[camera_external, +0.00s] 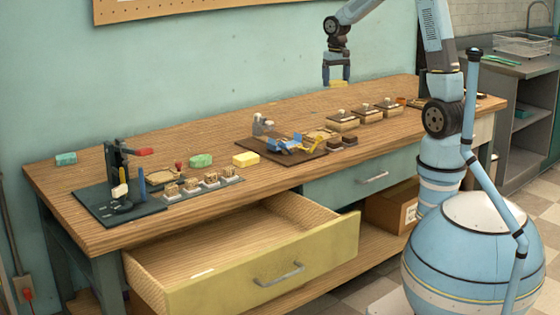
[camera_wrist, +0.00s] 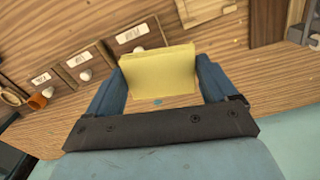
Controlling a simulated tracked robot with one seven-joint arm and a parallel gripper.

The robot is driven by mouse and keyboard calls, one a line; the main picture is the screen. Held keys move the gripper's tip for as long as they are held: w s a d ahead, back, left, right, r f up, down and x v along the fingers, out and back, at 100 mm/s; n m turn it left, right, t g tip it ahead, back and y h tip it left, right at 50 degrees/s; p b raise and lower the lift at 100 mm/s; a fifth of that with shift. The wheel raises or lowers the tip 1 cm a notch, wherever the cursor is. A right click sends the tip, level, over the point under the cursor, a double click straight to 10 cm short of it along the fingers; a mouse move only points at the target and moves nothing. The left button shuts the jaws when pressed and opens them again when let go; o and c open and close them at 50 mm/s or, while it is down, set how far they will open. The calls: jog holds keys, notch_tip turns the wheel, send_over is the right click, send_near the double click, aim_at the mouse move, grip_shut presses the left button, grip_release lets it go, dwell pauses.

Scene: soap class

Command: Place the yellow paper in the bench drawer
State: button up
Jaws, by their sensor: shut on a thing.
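My gripper (camera_external: 337,76) is above the back right part of the wooden bench (camera_external: 230,132). It is shut on the yellow paper (camera_wrist: 158,75), which shows as a yellow block between the two blue fingers in the wrist view; a bit of it also shows under the gripper in the external view (camera_external: 339,84). The bench drawer (camera_external: 260,270), with a yellow front and a grey handle, is pulled open at the front left of the bench. Its inside looks empty. A second, blue-green drawer (camera_external: 365,181) to its right is closed.
A black press (camera_external: 118,190) on a dark mat stands at the bench's left end, with small stamps beside it. A yellow block (camera_external: 246,159) and green blocks lie on the bench. A brown board (camera_external: 285,150) with blue pieces lies mid-bench. Several wooden boxes (camera_external: 343,121) line the right.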

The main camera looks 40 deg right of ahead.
jog(key=s+a, duration=0.3)
jog(key=a, duration=0.9)
jog(key=s+a+n, duration=0.1)
jog(key=s+a, duration=0.2)
jog(key=a, duration=0.9)
jog(key=s+a, duration=0.3)
jog(key=a, duration=0.9)
jog(key=s+a+n, duration=0.1)
jog(key=s+a, duration=1)
jog(key=s, duration=0.4)
jog(key=s+a, duration=1)
jog(key=s, duration=0.5)
notch_tip(320, 180, down, 23)
jog(key=w+a+f, duration=0.1)
jog(key=a+f, duration=0.2)
jog(key=a, duration=0.1)
jog(key=w+a+f, duration=0.2)
jog(key=a+f, duration=0.1)
jog(key=a, duration=0.1)
jog(key=w+a+f, duration=0.2)
jog(key=a+f, duration=0.1)
jog(key=a, duration=0.1)
jog(key=shift+w+a, duration=0.2)
jog(key=shift+w, duration=0.05)
jog(key=shift+w+a+f, duration=0.15)
jog(key=shift+a+f, duration=0.2)
jog(key=shift+f, duration=0.2)
jog(key=shift+a+f, duration=0.1)
jog(key=shift+f, duration=1.45)
